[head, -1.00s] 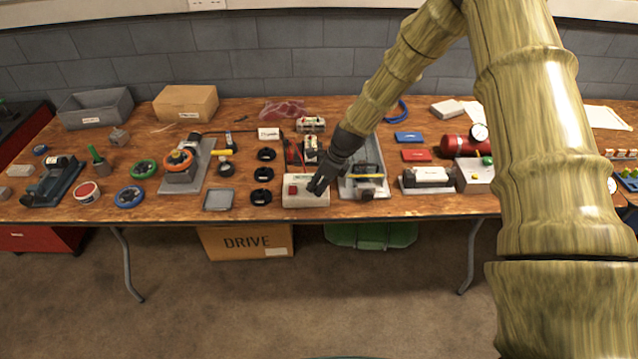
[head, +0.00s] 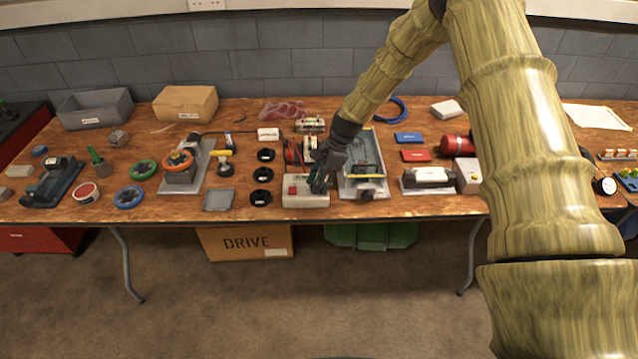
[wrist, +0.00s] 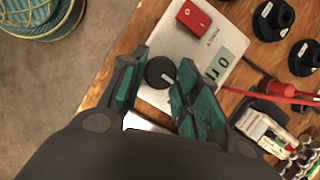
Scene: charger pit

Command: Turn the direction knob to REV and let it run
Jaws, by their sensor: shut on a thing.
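The black round direction knob (wrist: 160,72) with a white pointer mark sits on a pale control box (wrist: 177,45). In the wrist view my gripper (wrist: 154,84) has one dark-green-padded finger on each side of the knob, closed on it. The pointer mark faces right in that view, toward a label plate (wrist: 219,67) whose lettering I cannot fully read. In the head view the box (head: 305,201) stands at the table's front edge, and my gripper (head: 320,182) reaches down onto its right part, hiding the knob.
A red switch (wrist: 193,15) is on the same box. A long grey tray rig (head: 364,165) stands close to the right of my gripper. Several black round parts (head: 262,175) stand to the left. Red cables (wrist: 285,92) run behind the box.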

